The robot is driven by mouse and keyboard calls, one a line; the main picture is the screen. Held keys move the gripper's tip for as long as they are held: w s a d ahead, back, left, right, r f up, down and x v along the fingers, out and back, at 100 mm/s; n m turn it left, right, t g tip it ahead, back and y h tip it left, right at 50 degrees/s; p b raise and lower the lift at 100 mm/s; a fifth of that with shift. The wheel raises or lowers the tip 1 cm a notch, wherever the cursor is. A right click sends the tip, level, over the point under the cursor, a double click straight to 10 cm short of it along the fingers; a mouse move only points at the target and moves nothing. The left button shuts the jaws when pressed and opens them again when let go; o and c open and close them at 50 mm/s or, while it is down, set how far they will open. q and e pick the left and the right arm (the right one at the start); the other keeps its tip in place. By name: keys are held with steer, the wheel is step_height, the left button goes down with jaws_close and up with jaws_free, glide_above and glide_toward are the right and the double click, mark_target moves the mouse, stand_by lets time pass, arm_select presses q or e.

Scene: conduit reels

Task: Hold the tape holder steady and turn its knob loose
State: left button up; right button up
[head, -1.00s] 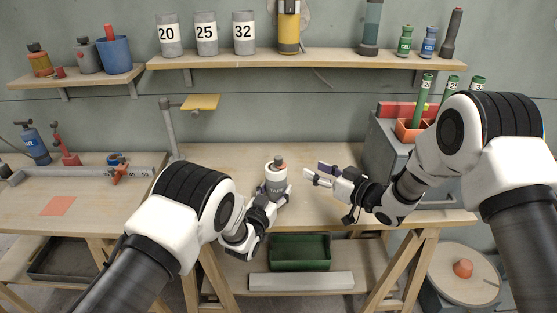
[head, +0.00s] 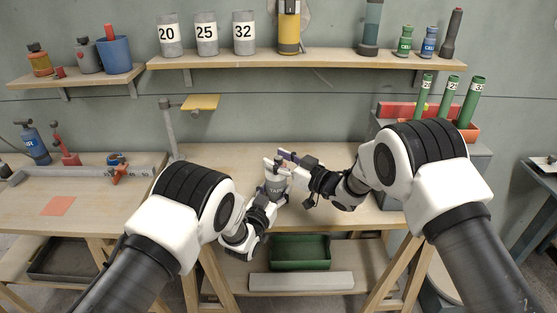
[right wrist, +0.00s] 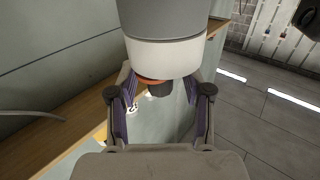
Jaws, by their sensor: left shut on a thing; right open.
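In the right wrist view the holder's grey body and white band (right wrist: 165,55) fill the top, with an orange-red ring below. Its dark knob (right wrist: 160,90) sits between the two purple-lined fingers (right wrist: 160,103), with gaps visible beside it. In the head view the fingers hide the knob.
A wooden shelf (head: 300,59) with numbered grey containers runs behind the bench. A small yellow plate on a post (head: 200,102) stands at the back left. Green tubes (head: 446,97) stand at the right behind my right arm. The bench right of the holder is mostly clear.

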jaws_close()
steer(key=shift+r+n+g+y, duration=0.1)
steer(key=shift+n+g+y, duration=0.3)
steer(key=shift+g, duration=0.1)
steer(key=n+g+y, duration=0.2)
steer(key=n+g, duration=0.1)
steer(key=g, duration=0.1)
steer(key=shift+w, duration=0.1)
steer(key=shift+n+g+y, duration=0.7)
steer(key=shift+n+g, duration=0.6)
steer(key=shift+g, duration=0.5)
jaws_free()
